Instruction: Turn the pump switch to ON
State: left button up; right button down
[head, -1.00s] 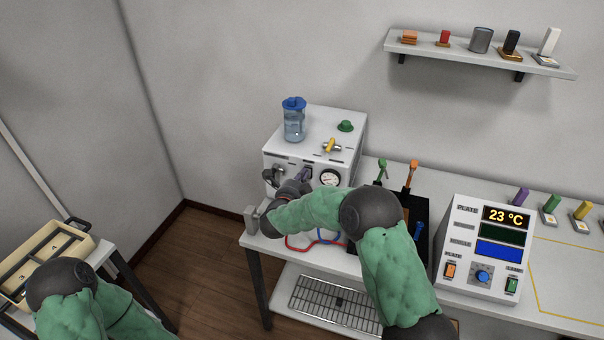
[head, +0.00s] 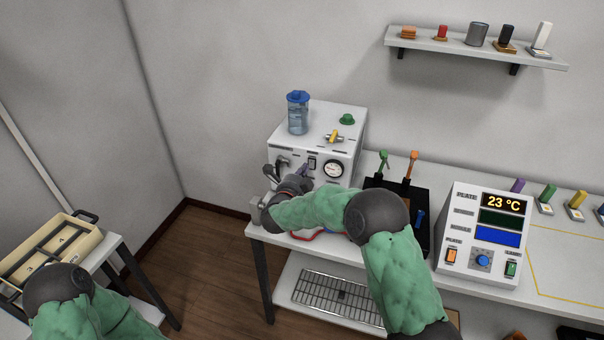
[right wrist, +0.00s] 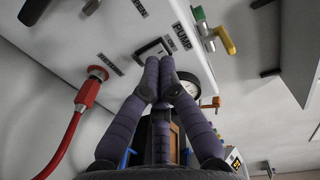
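The pump unit is a white box (head: 343,148) on the bench, with a gauge on its front. Its small dark pump switch (head: 311,163) shows on the front panel, left of the gauge. In the right wrist view the switch (right wrist: 152,48) sits beside the PUMP label, just beyond my fingertips. Which way it is set is too small to tell. My right gripper (head: 303,170) is just below and left of the switch in the head view. In the right wrist view its purple fingers (right wrist: 160,66) are together, with nothing seen between them. My left gripper is out of view.
A blue-capped bottle (head: 298,113) and a yellow-handled valve (head: 334,136) are on top of the pump unit. A red hose (right wrist: 75,115) plugs into its front, left of my fingers. A temperature console (head: 482,235) stands right. A tray (head: 92,243) is at far left.

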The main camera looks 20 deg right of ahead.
jog(key=p+v, duration=0.2)
jog(key=v, duration=0.8)
jog(key=shift+r, duration=0.2)
